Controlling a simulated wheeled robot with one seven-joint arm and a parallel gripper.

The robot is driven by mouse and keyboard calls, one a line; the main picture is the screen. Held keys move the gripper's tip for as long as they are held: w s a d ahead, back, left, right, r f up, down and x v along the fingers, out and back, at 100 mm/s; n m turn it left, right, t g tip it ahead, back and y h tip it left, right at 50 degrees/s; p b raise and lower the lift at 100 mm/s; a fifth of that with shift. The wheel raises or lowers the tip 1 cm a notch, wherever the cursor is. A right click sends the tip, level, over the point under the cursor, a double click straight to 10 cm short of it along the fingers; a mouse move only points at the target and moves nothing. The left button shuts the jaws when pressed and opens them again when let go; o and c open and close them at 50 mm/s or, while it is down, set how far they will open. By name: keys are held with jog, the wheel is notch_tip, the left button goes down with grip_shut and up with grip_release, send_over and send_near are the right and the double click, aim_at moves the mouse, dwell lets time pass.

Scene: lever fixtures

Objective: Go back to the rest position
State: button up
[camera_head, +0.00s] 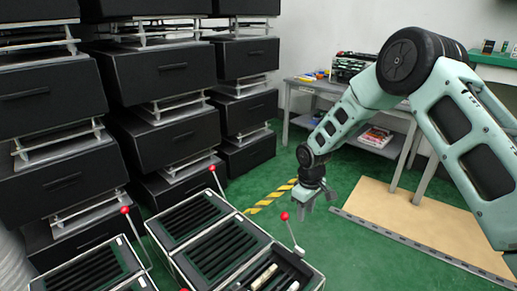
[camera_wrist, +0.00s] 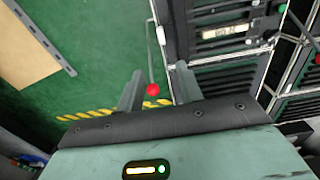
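My gripper (camera_head: 318,204) hangs pointing down above the green floor, up and to the right of the nearest lever's red ball (camera_head: 284,216). The wrist view shows its two fingers (camera_wrist: 159,84) spread apart with nothing held between them. A red lever ball (camera_wrist: 153,90) appears between the fingers in that view, apart from them. The lever's thin rod (camera_head: 291,235) leans up from the right edge of a black slotted crate (camera_head: 318,281). More red-knobbed levers stand at the crates, one at the back (camera_head: 212,168) and one at left (camera_head: 125,210).
Stacks of black drawers (camera_head: 175,68) fill the left and back. A grey table (camera_head: 310,85) with items stands behind my arm. A tan board (camera_head: 410,220) with a metal strip lies on the floor at right. Green floor (camera_head: 350,265) is clear right of the crates.

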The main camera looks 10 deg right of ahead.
jog(key=s+a+r, duration=0.6)
jog(key=s+r, duration=0.2)
jog(key=s, duration=0.1)
jog(key=s+a+r, duration=0.6)
jog(key=s+r, duration=0.2)
jog(key=r, duration=0.1)
jog(key=s+d+r, duration=0.1)
jog(key=s+r, duration=0.2)
jog(key=s, duration=0.7)
jog(key=s+d+r, duration=0.1)
jog(key=s+r, duration=0.1)
jog(key=s, duration=0.8)
notch_tip(320, 180, up, 38)
jog(key=p, duration=3.7)
jog(key=shift+w+a+f+y+p, duration=0.25)
jog(key=shift+w+y+p, duration=0.05)
